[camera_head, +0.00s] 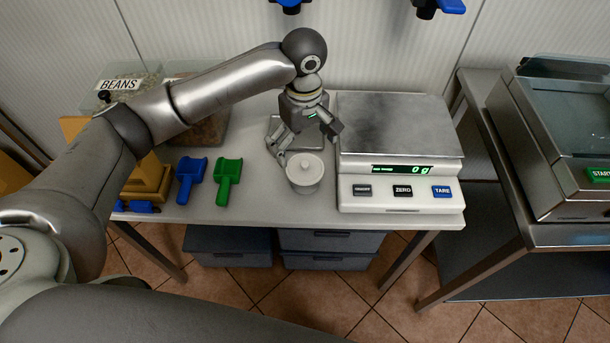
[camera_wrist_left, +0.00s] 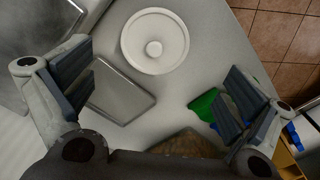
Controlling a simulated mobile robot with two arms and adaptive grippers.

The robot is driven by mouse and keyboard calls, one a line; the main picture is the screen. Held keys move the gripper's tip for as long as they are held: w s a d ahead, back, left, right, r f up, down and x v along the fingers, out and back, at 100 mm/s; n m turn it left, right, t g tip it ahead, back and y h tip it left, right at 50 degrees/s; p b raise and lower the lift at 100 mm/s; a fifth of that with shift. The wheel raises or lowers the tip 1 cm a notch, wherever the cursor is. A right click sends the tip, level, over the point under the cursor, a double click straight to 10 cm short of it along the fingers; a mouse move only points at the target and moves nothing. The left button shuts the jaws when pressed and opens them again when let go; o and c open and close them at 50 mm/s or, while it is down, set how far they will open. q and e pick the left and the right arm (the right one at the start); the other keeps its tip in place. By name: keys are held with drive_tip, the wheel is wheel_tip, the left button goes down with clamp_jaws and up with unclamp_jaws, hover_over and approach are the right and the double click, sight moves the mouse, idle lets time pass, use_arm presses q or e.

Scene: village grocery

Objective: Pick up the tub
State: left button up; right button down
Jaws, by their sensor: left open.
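The tub (camera_head: 305,173) is a small white round container with a knobbed lid, standing upright near the front edge of the table, left of the scale. In the left wrist view its lid (camera_wrist_left: 155,41) shows at the top, beyond the open fingers. My left gripper (camera_head: 308,143) is open and empty, just behind the tub and apart from it. In the left wrist view its fingers (camera_wrist_left: 158,92) are spread wide, with bare table and a tray between them. My right gripper does not show.
A scale (camera_head: 400,187) reading 0 g stands close right of the tub. A small metal tray (camera_head: 287,125) lies under my gripper. A green scoop (camera_head: 228,178) and a blue scoop (camera_head: 190,176) lie to the left. A bin labelled BEANS (camera_head: 132,87) stands behind them.

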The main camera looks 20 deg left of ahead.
sight(307, 165)
use_arm(q)
drive_tip(key=f, duration=0.9)
drive_tip(key=shift+w+d+f, duration=0.15)
drive_tip(key=shift+d+f, duration=0.15)
drive_tip(key=c, duration=1.1)
drive_tip(key=shift+o, duration=0.2)
drive_tip(key=shift+r, duration=0.15)
